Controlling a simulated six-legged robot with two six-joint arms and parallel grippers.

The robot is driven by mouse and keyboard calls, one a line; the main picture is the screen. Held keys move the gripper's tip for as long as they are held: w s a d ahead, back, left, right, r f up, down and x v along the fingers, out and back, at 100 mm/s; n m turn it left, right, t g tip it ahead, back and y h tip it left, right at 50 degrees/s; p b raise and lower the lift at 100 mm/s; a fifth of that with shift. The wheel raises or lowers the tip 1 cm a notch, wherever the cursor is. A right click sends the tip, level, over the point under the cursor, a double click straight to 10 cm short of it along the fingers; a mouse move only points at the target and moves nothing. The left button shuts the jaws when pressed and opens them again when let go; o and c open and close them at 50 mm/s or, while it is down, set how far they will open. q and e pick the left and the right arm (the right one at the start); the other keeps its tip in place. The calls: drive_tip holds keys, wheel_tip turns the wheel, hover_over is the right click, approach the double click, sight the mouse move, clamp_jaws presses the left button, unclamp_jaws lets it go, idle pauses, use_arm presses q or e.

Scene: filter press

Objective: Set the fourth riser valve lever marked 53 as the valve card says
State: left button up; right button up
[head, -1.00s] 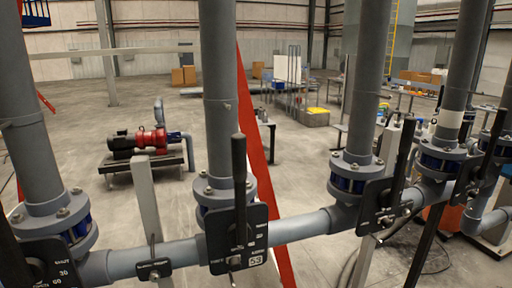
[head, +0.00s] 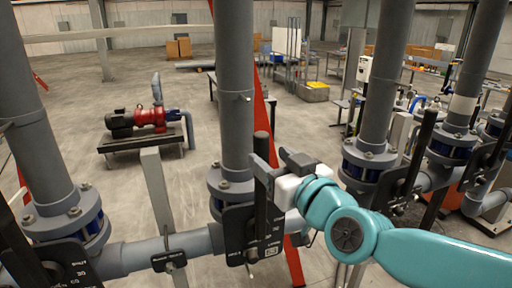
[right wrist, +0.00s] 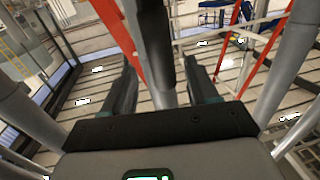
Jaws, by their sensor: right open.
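The black valve lever (head: 261,150) stands upright in front of the middle grey riser. Its black plate (head: 237,225) shows scale numbers and is partly covered by my gripper; the earlier picture shows a 53 tag on it. My right gripper (head: 266,173) is open, its fingers on either side of the lever's upper part. In the right wrist view, the dark lever (right wrist: 153,50) stands between the two spread fingers, with gaps beside it. My left gripper is not in view. I cannot pick out a readable valve card.
Other black levers (head: 422,148) with plates stand close by on risers to the right, and another plate (head: 62,262) is at the lower left. A horizontal grey pipe (head: 140,256) runs behind the plates.

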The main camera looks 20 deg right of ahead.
sight(256, 147)
drive_tip(key=w, duration=0.3)
drive_tip(key=w+a+p, duration=0.1)
drive_tip(key=w, duration=0.2)
drive_tip(key=shift+a, duration=0.15)
drive_tip(key=shift+w+a, duration=0.1)
clamp_jaws()
